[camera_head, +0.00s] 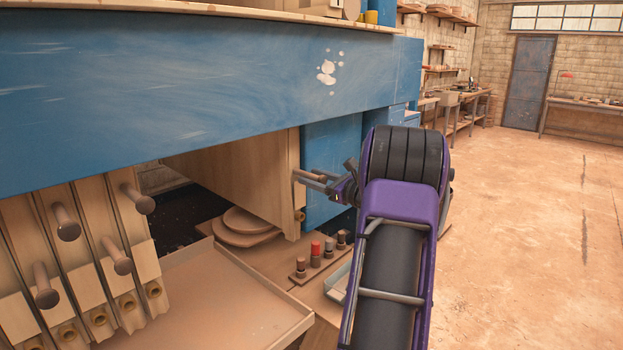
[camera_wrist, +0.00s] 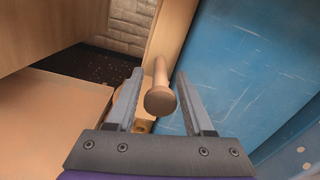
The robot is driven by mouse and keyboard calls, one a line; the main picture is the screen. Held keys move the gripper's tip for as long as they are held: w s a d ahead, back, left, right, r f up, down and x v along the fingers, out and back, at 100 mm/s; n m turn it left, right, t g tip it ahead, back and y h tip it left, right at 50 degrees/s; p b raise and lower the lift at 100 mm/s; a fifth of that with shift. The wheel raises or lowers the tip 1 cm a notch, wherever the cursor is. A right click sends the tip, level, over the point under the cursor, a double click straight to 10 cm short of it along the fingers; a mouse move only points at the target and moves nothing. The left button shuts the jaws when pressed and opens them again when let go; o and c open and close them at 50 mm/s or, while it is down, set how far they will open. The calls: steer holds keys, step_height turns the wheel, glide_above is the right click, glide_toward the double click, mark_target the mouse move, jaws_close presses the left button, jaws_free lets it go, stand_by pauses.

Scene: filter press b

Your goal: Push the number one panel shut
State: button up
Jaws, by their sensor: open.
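A wooden panel (camera_head: 250,178) stands apart on the right side of the press, beside the blue end block (camera_head: 330,145). Several other panels (camera_head: 85,235) with round wooden pegs are packed together at the left. I can read no number on any of them. My gripper (camera_head: 311,180) is at the right panel's front edge, by its peg. In the wrist view my gripper (camera_wrist: 158,76) is open, with one finger on each side of that peg (camera_wrist: 160,98). The peg's round head faces the camera between the fingers. I cannot tell whether either finger touches it.
A blue beam (camera_head: 200,100) runs above the panels. A wide gap lies between the left stack and the right panel, with a shallow tray (camera_head: 225,300) below. Small red and dark knobs (camera_head: 316,252) stand under my arm. Open floor (camera_head: 540,220) lies to the right.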

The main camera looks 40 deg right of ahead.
steer(key=shift+w, duration=0.45)
steer(key=shift+c, duration=0.2)
jaws_close()
stand_by(1.0)
